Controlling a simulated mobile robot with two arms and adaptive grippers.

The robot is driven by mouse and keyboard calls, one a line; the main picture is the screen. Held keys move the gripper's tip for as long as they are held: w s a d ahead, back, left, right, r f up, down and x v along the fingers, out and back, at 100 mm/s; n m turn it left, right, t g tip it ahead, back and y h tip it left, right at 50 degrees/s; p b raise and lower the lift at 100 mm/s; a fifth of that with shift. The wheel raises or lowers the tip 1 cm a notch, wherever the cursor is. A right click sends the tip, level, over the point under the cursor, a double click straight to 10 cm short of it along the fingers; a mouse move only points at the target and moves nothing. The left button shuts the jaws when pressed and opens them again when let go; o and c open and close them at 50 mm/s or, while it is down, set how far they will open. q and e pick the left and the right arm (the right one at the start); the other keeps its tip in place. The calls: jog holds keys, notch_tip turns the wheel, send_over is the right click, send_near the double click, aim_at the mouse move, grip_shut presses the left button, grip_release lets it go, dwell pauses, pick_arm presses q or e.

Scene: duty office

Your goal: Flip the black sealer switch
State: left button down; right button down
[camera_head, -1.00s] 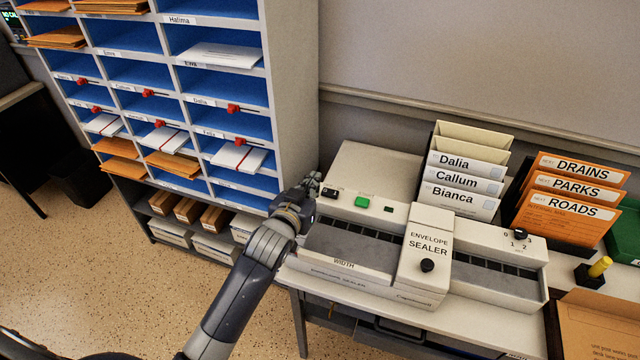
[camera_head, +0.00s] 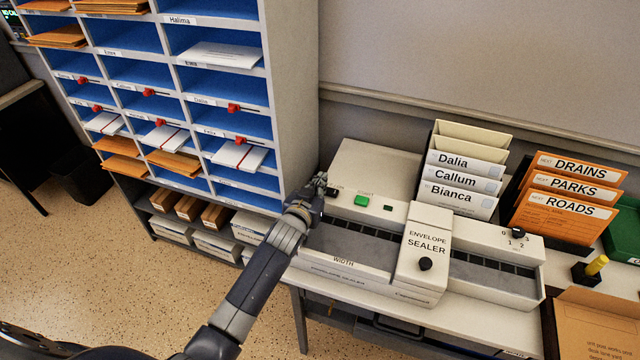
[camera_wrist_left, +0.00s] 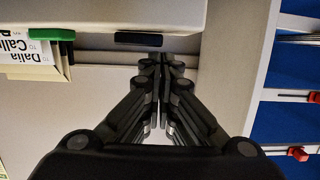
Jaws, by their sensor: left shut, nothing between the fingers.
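The envelope sealer (camera_head: 375,165) is a long cream machine on the side table. Its black switch (camera_head: 333,192) sits at the left end of the top panel, left of a green button (camera_head: 361,200). My left gripper (camera_head: 320,182) is shut and empty, close beside the switch on its left. In the left wrist view, the closed fingertips (camera_wrist_left: 161,62) are near the black switch (camera_wrist_left: 138,38), slightly right of it and apart in the picture; I cannot tell if they touch. The green button (camera_wrist_left: 52,34) also shows there. My right gripper is not in view.
A pigeonhole shelf (camera_head: 292,100) stands close to the left of the sealer. White folders (camera_head: 460,185) stand behind the sealer, and orange folders (camera_head: 565,200) stand to the right. The sealer has a black knob (camera_head: 425,264) in front.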

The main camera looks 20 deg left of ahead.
pick_arm(q)
jog(key=shift+a+f+n, duration=0.3)
jog(key=shift+f+n, duration=0.3)
jog(key=shift+f, duration=0.1)
jog(key=r+p, duration=0.3)
jog(key=r, duration=0.1)
jog(key=shift+w+a+r, duration=0.1)
jog(key=shift+w+a, duration=0.05)
jog(key=shift+a, duration=0.15)
jog(key=b+v, duration=0.1)
jog(key=v, duration=0.9)
jog(key=shift+a, duration=0.25)
jog(key=shift+r, duration=0.1)
